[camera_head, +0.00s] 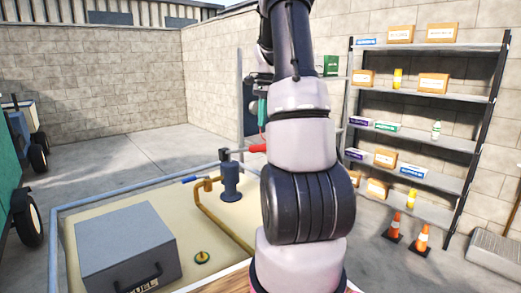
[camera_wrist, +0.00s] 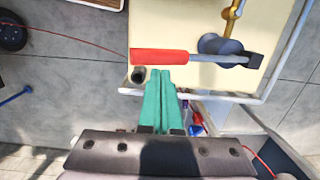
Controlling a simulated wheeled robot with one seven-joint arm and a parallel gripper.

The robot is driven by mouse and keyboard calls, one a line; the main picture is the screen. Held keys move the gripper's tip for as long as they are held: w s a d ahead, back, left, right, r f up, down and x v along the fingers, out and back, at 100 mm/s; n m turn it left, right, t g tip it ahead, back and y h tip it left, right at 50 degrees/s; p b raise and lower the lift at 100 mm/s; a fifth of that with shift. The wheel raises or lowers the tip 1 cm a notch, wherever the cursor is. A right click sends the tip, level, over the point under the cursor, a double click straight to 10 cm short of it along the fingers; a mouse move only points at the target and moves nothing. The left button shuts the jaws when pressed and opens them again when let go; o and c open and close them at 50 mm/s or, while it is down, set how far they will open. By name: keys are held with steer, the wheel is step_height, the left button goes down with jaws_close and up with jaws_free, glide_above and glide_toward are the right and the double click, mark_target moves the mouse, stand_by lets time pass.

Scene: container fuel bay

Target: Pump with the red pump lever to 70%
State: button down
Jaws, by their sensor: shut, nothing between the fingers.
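The red pump lever (camera_head: 253,148) is a red grip on a grey bar, lying roughly level above the dark blue pump (camera_head: 230,182). In the wrist view the red grip (camera_wrist: 160,57) runs across the upper middle, with its bar reaching right to the pump (camera_wrist: 217,43). My gripper (camera_wrist: 160,73) has teal fingers pressed together, with nothing between them. Their tips are close to the lower edge of the red grip in that view; I cannot tell whether they touch it. In the head view my gripper (camera_head: 262,122) is above the red grip, partly hidden by my arm.
A grey fuel box (camera_head: 125,245) and a yellow pipe (camera_head: 212,208) are on the beige platform (camera_head: 90,218). A shelf (camera_head: 425,138) with boxes and bottles stands right, with orange cones (camera_head: 422,240) near it. Open concrete floor (camera_head: 135,160) lies behind the platform.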

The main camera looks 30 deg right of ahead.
mark_target(263, 150)
steer(key=shift+w+d+f, duration=0.1)
steer(key=shift+d+f, duration=0.35)
steer(key=shift+d, duration=0.1)
steer(key=shift+a+f, duration=0.2)
steer(key=shift+f, duration=1.55)
steer(key=shift+a+f, duration=0.2)
steer(key=shift+f, duration=1.55)
steer(key=shift+f, duration=2.2)
